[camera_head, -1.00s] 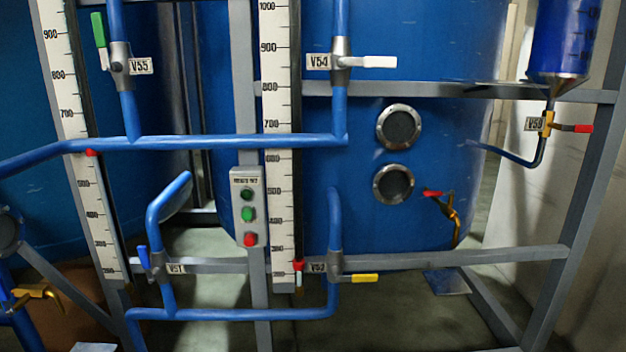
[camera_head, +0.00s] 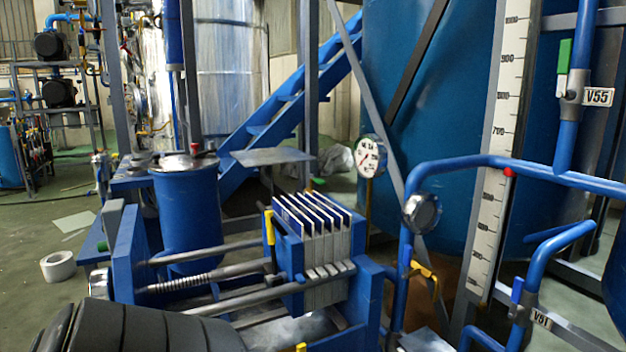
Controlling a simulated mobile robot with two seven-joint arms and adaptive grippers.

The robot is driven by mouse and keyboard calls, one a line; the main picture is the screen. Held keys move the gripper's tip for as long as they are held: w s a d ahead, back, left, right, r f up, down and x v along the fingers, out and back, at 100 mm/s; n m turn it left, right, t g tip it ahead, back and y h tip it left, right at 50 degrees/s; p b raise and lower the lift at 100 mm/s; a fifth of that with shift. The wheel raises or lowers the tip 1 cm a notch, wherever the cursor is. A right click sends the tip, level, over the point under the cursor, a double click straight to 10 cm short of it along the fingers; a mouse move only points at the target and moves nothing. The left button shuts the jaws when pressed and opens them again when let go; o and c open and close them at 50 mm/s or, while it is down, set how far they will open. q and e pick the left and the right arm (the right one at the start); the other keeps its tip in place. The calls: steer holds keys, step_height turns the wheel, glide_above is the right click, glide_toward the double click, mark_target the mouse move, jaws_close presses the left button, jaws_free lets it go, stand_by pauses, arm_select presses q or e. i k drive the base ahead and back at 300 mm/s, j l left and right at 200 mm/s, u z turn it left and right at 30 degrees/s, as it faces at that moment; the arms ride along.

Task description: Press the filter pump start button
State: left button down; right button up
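The filter press stands in the lower middle, with a blue frame, several pale plates (camera_head: 325,240) and metal rods (camera_head: 230,300). A blue cylinder vessel (camera_head: 187,215) stands behind its left part. No button panel shows in the current view; the grey panel with green and red buttons shows only in the earlier view. Neither of my grippers is in view. A dark ribbed shape fills the bottom left corner; I cannot tell whether it is part of my arm.
A round gauge (camera_head: 369,156) stands behind the press. A blue pipe (camera_head: 480,162), a white scale (camera_head: 497,170) and valve V55 (camera_head: 574,88) are at the right, before a large blue tank (camera_head: 440,120). A blue staircase (camera_head: 285,110) is behind. Open floor with a white roll (camera_head: 58,266) is at left.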

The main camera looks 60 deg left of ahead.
mark_target(102, 246)
steer(key=u, duration=1.95)
